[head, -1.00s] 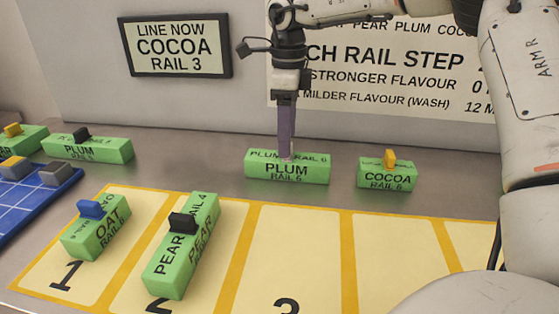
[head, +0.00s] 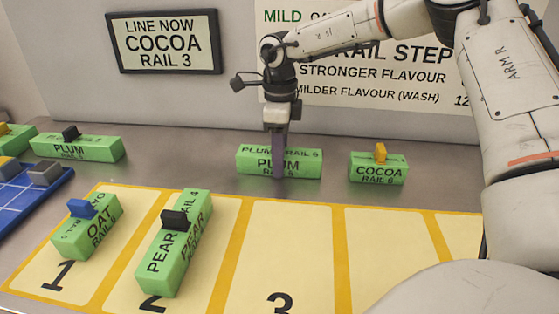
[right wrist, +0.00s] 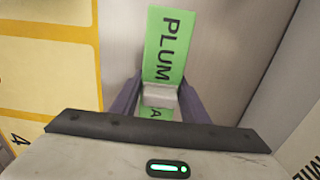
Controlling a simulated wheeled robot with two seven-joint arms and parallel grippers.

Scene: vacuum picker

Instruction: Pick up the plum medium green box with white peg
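The medium green box (head: 300,165) labelled PLUM RAIL 6 lies on the grey counter behind the yellow rail mat. It also shows in the right wrist view (right wrist: 166,45), with its white peg (right wrist: 160,97) standing on top. My right gripper (head: 278,170) points down at the middle of this box, its purple fingers lowered over the peg and hiding it in the head view. In the right wrist view the fingers (right wrist: 160,88) stand on either side of the white peg, with narrow gaps, so they look open. My left gripper is not in view.
A green COCOA box with yellow peg (head: 378,168) stands close on the right. Another PLUM box with dark peg (head: 100,149) lies at left. OAT (head: 85,232) and PEAR (head: 170,250) boxes sit on lanes 1 and 2. Lane 3 (head: 283,250) is clear. The wall is close behind.

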